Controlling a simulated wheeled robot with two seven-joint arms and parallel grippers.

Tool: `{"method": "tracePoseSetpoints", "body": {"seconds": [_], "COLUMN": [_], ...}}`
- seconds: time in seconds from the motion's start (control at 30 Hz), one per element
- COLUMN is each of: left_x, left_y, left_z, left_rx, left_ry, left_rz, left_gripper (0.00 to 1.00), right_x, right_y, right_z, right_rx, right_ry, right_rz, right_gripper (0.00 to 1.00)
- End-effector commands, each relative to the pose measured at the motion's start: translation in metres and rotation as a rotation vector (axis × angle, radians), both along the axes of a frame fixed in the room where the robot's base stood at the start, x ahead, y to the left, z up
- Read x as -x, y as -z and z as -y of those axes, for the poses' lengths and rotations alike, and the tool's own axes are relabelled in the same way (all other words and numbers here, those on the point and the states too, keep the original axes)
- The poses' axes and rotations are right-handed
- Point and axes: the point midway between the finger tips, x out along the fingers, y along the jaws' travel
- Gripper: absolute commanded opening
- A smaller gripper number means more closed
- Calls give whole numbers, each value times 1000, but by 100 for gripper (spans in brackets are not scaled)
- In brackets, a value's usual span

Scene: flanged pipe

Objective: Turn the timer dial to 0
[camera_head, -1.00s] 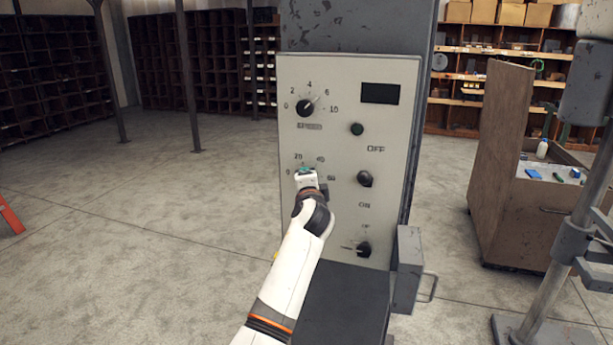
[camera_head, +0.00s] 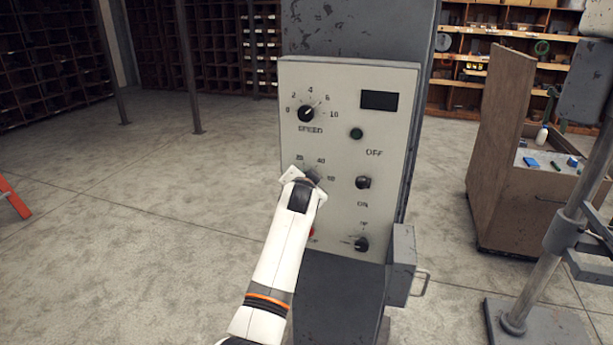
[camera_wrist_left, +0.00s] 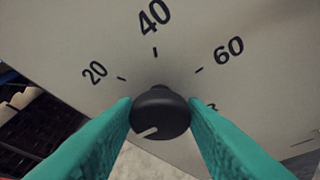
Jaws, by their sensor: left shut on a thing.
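The timer dial (camera_wrist_left: 160,112) is a black round knob on the pale control panel (camera_head: 350,90). In the left wrist view its white pointer line faces down and left, on the side below the 20 mark. The marks 20, 40 and 60 show; the 0 is not visible there. My left gripper (camera_wrist_left: 160,120) has its teal fingers shut on the knob, one on each side. In the head view my left gripper (camera_head: 302,178) covers most of the dial and the 0 mark. My right gripper is not in view.
The speed dial (camera_head: 306,114) is above. A red button (camera_head: 311,232) is partly hidden by my arm. A grey box with a handle (camera_head: 402,264) juts out at lower right.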

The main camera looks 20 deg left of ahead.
Motion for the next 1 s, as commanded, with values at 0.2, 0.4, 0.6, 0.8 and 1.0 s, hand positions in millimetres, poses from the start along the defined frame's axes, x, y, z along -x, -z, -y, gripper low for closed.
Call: {"method": "tracePoseSetpoints", "body": {"seconds": [0.2,0.4,0.6,0.8,1.0], "left_x": [0,1,1,0,0], "left_y": [3,4,4,3,1], "left_z": [-1,-1,0,0,0], "left_rx": [38,45,45,43,42], "left_ry": [-1,0,-1,0,0], "left_rz": [-8,-9,-10,-6,-4], "left_gripper": [15,15,15,59,59], "right_x": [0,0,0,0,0], "right_y": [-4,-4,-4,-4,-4], "right_z": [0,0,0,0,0], "right_rx": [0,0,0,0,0], "right_ry": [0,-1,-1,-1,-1], "right_rz": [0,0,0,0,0], "right_gripper": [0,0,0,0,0]}}
